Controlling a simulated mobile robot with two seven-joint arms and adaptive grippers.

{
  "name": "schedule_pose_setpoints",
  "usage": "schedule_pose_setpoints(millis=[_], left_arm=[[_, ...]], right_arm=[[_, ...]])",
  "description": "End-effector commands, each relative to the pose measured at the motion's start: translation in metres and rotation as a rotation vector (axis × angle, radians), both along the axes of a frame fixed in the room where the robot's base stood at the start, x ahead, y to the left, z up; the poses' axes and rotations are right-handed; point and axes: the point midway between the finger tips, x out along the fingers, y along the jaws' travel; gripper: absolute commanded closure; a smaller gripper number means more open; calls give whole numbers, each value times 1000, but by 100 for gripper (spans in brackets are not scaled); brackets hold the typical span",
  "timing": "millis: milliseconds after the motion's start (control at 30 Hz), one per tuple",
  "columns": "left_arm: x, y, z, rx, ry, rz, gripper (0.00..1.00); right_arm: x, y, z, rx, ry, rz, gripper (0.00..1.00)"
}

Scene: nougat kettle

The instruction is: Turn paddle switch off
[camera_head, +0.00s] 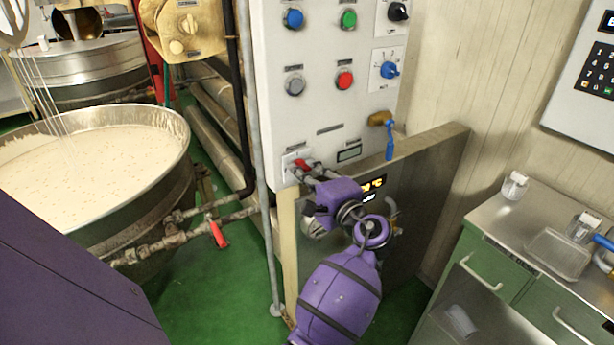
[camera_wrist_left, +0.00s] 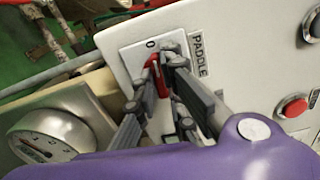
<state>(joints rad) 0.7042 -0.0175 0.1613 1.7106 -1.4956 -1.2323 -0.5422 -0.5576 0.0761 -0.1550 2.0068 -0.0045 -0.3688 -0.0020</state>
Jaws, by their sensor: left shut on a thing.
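The paddle switch is a red handle (camera_head: 302,163) on a white plate at the lower left of the grey control panel (camera_head: 318,110). In the left wrist view the red handle (camera_wrist_left: 161,82) is between my fingers, beside a "PADDLE" label (camera_wrist_left: 199,56). A "0" mark shows on its plate (camera_wrist_left: 140,57). My left gripper (camera_head: 305,168) reaches up to the panel and is shut on the handle; its fingers (camera_wrist_left: 163,80) touch both sides. The fingers hide part of the plate, so I cannot tell the handle's exact setting. My right gripper is not in view.
Blue (camera_head: 293,19), green (camera_head: 349,19) and red (camera_head: 344,81) buttons and a blue knob (camera_head: 389,70) sit higher on the panel. A dial gauge (camera_wrist_left: 55,133) is close below my gripper. A large kettle (camera_head: 178,140) stands left, a green cabinet (camera_head: 510,270) right.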

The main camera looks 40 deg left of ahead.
Motion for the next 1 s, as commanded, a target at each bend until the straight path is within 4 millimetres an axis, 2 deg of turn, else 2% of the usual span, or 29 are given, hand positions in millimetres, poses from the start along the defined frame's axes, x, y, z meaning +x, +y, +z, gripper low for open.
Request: schedule_pose_setpoints(millis=[300, 800, 833, 933, 1000], left_arm=[[0, 0, -2, -41, -94, -1, 100], [0, 0, 0, -48, -111, -1, 100], [0, 0, 0, -48, -111, -1, 87], [0, 0, 0, -47, -110, -1, 74], [0, 0, 0, -47, -110, -1, 71]], right_arm=[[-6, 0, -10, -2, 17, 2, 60], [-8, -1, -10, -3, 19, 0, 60], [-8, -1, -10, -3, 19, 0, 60], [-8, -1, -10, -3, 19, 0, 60], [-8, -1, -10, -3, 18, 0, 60]])
